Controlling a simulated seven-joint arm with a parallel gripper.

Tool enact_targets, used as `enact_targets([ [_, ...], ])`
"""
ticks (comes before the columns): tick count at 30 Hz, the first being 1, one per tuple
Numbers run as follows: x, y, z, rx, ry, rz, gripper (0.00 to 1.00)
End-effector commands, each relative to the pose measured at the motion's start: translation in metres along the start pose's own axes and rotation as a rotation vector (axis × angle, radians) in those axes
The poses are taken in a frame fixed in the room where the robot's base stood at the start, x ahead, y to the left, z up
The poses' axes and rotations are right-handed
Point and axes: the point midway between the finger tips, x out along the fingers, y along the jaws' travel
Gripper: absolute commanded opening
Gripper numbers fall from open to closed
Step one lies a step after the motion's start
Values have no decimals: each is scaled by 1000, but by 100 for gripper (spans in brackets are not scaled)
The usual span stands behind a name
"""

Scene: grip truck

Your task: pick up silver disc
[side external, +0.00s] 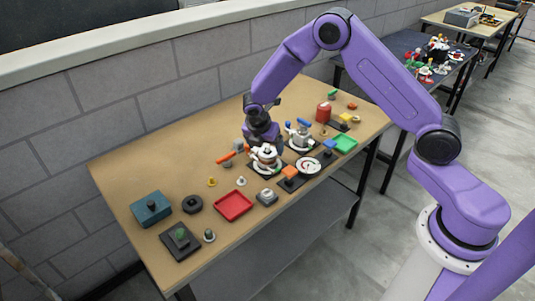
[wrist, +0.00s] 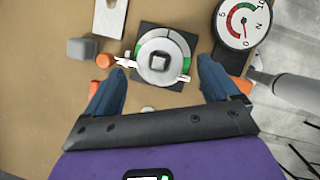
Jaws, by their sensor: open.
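A white dial gauge (wrist: 243,22) stands right of the disc. A grey block (wrist: 82,49) and orange pieces (wrist: 104,61) lie to its left. In the side view, a red tray (side external: 233,205), a teal box (side external: 151,208) and a green tray (side external: 344,143) share the tan table (side external: 130,180).

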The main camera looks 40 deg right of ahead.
Motion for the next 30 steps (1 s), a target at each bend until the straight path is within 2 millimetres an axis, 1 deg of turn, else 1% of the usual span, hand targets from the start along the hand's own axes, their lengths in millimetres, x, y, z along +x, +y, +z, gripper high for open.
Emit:
enact_targets([
  [1, 8, 0, -1, -1, 1, -2, 89],
  [3, 16, 0, 0, -1, 0, -2, 89],
  [6, 23, 0, 0, 0, 0, 0, 89],
  [14, 25, 0, -1, 0, 1, 1, 89],
  [17, 24, 0, -1, 0, 1, 1, 59],
  [18, 24, 0, -1, 0, 0, 1, 46],
  [20, 24, 0, -1, 0, 0, 1, 27],
  [30, 23, 1, 0, 0, 0, 1, 26],
])
